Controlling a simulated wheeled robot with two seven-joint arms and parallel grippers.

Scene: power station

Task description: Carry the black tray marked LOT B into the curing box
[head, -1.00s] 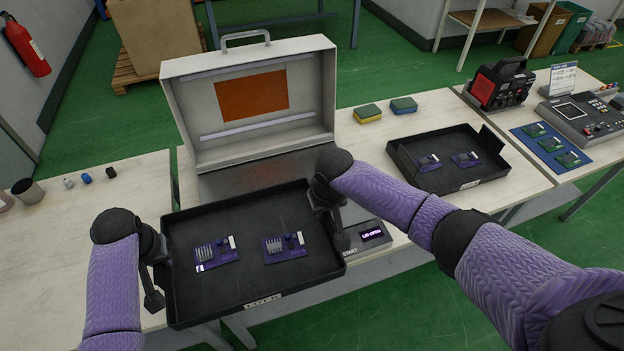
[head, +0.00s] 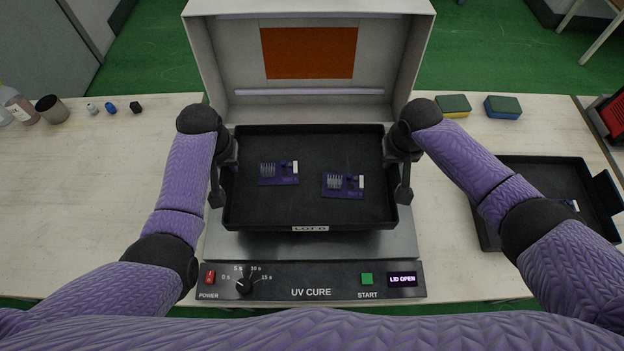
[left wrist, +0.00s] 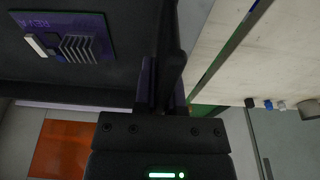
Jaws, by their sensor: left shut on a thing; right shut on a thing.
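The black tray (head: 310,205) with a LOT label on its front wall is held level over the base of the curing box; the label's last letter is hard to read. Two purple circuit boards, one on the left (head: 278,173) and one on the right (head: 343,185), lie in it. My left gripper (head: 218,180) is shut on the tray's left wall, and my right gripper (head: 403,175) is shut on its right wall. The curing box (head: 412,245) has its lid (head: 400,60) raised; its display reads LID OPEN. The tray hides most of the box's inside. The left wrist view shows the tray's wall (left wrist: 168,50) at the left jaws.
A second black tray (head: 486,235) stands on the bench at right, partly behind my right arm. Two sponges (head: 453,106) (head: 502,107) lie behind it. A dark cup (head: 52,109) and small bottles stand at far left. The bench left of the box is clear.

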